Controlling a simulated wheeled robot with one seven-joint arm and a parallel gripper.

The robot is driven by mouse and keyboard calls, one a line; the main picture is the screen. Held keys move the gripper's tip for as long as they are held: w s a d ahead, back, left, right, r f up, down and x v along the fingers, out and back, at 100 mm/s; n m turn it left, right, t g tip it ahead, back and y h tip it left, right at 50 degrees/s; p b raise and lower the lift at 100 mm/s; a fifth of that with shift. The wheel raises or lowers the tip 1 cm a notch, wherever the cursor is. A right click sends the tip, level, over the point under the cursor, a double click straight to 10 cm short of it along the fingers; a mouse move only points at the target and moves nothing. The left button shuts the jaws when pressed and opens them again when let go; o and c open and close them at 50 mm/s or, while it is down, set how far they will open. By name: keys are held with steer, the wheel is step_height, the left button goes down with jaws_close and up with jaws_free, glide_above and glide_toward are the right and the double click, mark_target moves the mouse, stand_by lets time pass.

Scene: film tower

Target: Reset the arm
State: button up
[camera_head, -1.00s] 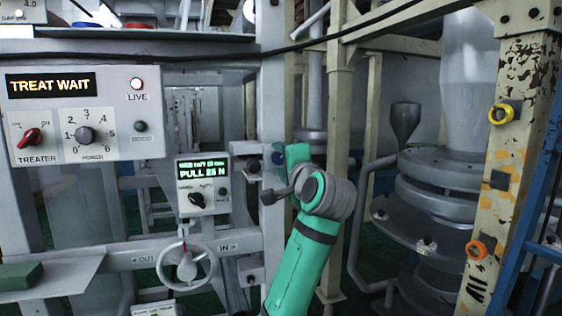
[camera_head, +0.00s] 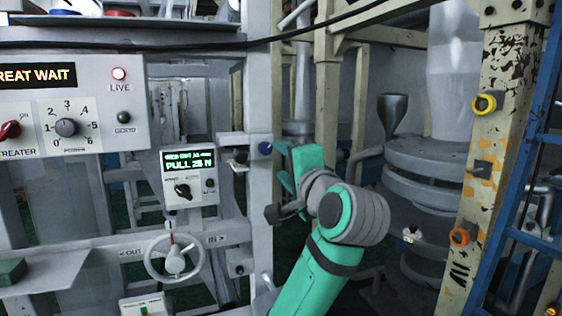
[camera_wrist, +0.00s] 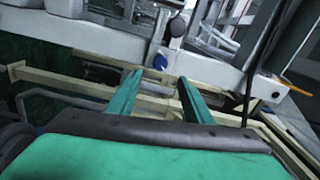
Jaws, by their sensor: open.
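My green arm reaches up from the bottom middle of the head view and bends at a grey joint. My gripper shows best in the wrist view (camera_wrist: 156,90), where its two green fingers stand apart with nothing between them. A blue knob (camera_wrist: 160,62) on a pale frame lies beyond the fingertips, apart from them. The same blue knob seems to show in the head view (camera_head: 265,148), just left of my arm's far end. In the head view the fingers are mostly hidden by the arm's links.
A chipped yellow post (camera_head: 500,140) and grey cylindrical machinery (camera_head: 425,165) stand right. A cable crosses the top.

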step_height(320, 180, down, 26)
steer(key=w+d+n+h, duration=0.1)
steer(key=w+d+h, duration=0.1)
steer(key=w+h, duration=0.15)
steer(key=s+f+n+h, duration=0.1)
steer(key=s+f, duration=0.3)
steer(key=f, duration=0.4)
steer(key=s+d+f+n+g+h, duration=0.1)
steer(key=s+f, duration=0.3)
steer(key=f, duration=0.3)
steer(key=s+f+n, duration=0.2)
steer(key=s+f, duration=0.1)
steer(key=f, duration=0.5)
steer(key=s+a+f+n, duration=0.1)
steer(key=s+f+n, duration=0.1)
steer(key=s+f, duration=0.6)
steer(key=s+a+f+n, duration=0.15)
steer(key=s+f, duration=0.25)
steer(key=s, duration=0.8)
steer(key=s+a+n, duration=0.2)
steer(key=s, duration=0.9)
steer(key=s+a+r+n+g, duration=0.1)
steer(key=s+n, duration=0.1)
steer(key=s, duration=0.9)
steer(key=shift+s+a+r, duration=0.2)
steer(key=shift+s+a, duration=0.15)
steer(key=shift+s, duration=0.05)
